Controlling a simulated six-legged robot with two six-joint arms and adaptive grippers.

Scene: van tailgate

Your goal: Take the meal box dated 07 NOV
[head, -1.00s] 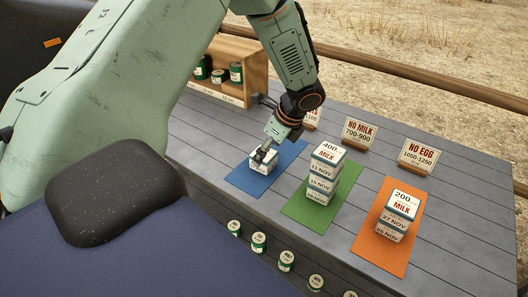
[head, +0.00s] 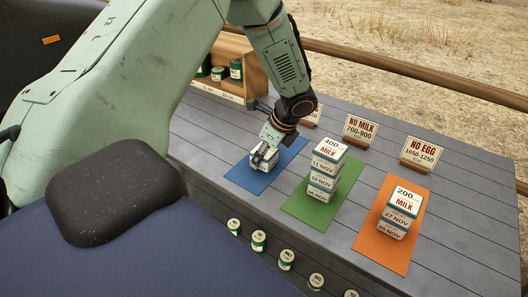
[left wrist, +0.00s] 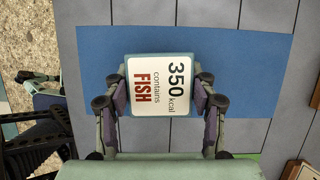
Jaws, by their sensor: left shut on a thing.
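A white meal box (head: 262,161) sits on the blue mat (head: 248,183). In the left wrist view its lid (left wrist: 160,85) reads 350 kcal, contains FISH; its date is not visible. My left gripper (left wrist: 160,88) is shut on this box, with fingers on two opposite sides. In the head view my left gripper (head: 265,150) is over the blue mat. A stack of boxes (head: 324,172) stands on the green mat (head: 300,208), topped 400 MILK, with 11 NOV readable. Another stack (head: 400,212) stands on the orange mat (head: 375,250), topped 200 MILK, apparently 27 NOV and 05 NOV below.
Signs NO MILK (head: 360,129) and NO EGG (head: 424,155) stand behind the mats; a third is partly hidden by my arm. A wooden shelf (head: 258,75) with cans is at the back left. Several cans (head: 287,258) line the near edge.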

